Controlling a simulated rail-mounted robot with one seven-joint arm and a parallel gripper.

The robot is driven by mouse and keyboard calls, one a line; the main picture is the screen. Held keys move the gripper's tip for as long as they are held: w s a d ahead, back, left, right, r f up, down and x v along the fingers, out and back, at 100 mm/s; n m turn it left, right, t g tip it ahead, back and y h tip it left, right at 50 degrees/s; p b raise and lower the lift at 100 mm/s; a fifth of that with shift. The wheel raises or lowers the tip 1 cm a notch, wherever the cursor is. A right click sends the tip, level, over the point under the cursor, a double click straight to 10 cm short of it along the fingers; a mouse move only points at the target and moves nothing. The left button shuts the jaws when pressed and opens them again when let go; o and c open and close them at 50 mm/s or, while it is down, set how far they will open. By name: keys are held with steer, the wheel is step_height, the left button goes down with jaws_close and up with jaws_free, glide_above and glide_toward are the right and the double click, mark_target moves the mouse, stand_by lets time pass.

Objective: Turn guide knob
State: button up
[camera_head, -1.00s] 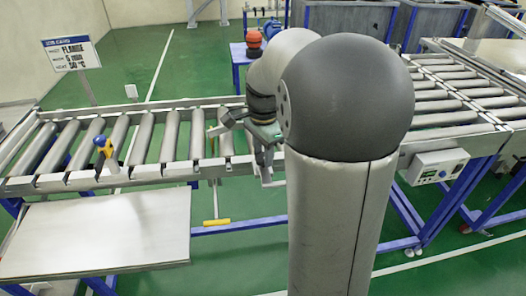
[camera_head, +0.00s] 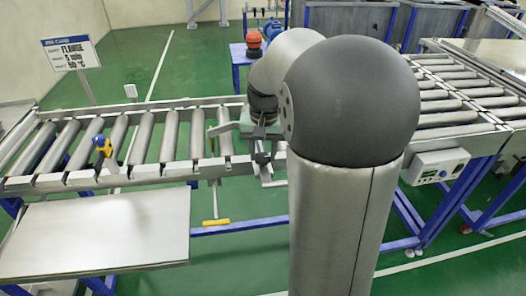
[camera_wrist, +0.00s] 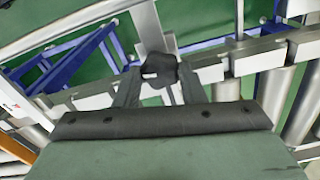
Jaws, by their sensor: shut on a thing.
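The guide knob (camera_wrist: 160,70) is a dark, lobed knob at the top middle of the wrist view, on a grey metal bracket at the conveyor's side rail. My gripper (camera_wrist: 158,88) has its two dark fingers on either side of the knob and is shut on it. In the head view my gripper (camera_head: 262,158) is at the near rail of the roller conveyor (camera_head: 145,135), left of my large arm joint. The knob is too small there to make out clearly.
A blue-and-yellow handled tool (camera_head: 103,146) stands at the near rail on the left. A grey table (camera_head: 95,230) is in front. A control box (camera_head: 437,165) is on the right conveyor. A job card sign (camera_head: 72,54) stands at the back left.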

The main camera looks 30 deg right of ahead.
mark_target(266, 157)
steer(key=n, duration=0.4)
steer(key=shift+n, duration=2.1)
steer(key=o, duration=1)
steer(key=shift+r, duration=0.1)
steer(key=r, duration=1.7)
steer(key=shift+s+d+r, duration=0.15)
steer(key=shift+s+d, duration=0.1)
steer(key=shift+s, duration=0.05)
